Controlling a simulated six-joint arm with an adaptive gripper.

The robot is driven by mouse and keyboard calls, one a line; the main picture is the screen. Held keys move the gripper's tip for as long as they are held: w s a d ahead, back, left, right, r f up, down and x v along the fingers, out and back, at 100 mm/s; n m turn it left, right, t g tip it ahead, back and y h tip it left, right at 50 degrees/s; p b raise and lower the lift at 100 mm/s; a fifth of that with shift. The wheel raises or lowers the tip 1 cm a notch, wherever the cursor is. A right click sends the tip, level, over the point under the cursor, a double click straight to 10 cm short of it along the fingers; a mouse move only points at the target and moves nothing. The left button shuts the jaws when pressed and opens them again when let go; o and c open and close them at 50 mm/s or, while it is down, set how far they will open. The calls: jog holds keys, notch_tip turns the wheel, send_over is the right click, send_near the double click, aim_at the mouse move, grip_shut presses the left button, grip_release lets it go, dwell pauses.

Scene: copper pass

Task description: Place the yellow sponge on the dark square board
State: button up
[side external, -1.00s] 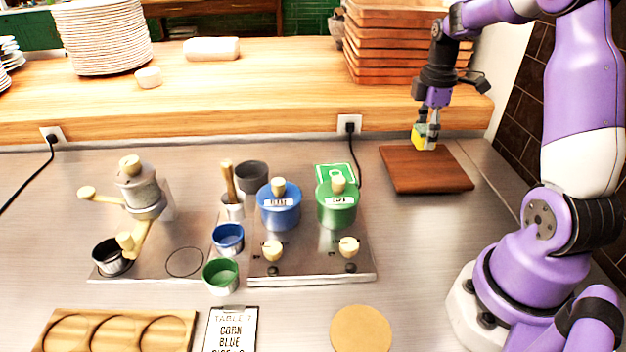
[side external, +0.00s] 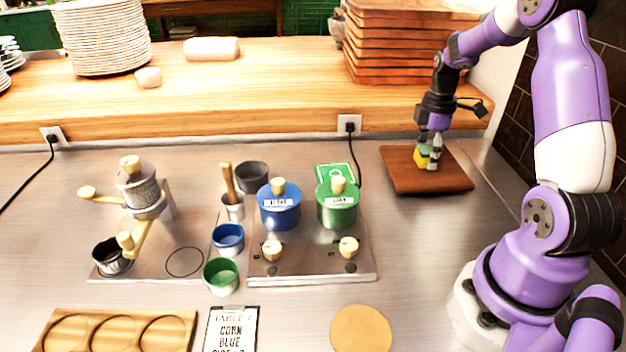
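The yellow sponge (side external: 421,158), with a greenish side, is at the dark square board (side external: 455,178) at the right of the steel counter. It appears to rest on the board near its back middle. My gripper (side external: 433,163) points down at the sponge, with its fingers low over the board. The fingers cover part of the sponge's right side. I cannot tell whether they grip it or only stand beside it.
A blue pot (side external: 280,210) and a green pot (side external: 337,208) stand on a metal plate left of the board. A stack of wooden trays (side external: 400,45) stands on the wooden shelf behind. The counter in front of the board is clear.

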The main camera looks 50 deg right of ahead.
aim_at(428, 149)
dwell(0.3)
notch_tip(428, 149, up, 12)
jog(key=a+r+m+t+h, duration=0.1)
jog(key=a+r+m+t, duration=0.25)
jog(key=a, duration=1.15)
jog(key=s+a+f+m+t+y, duration=0.1)
jog(key=s+a+m, duration=0.3)
jog(key=a, duration=0.5)
jog(key=shift+s+a+f+m+t, duration=0.2)
jog(key=shift+a+f+m+t, duration=0.2)
jog(key=shift+m+t, duration=0.25)
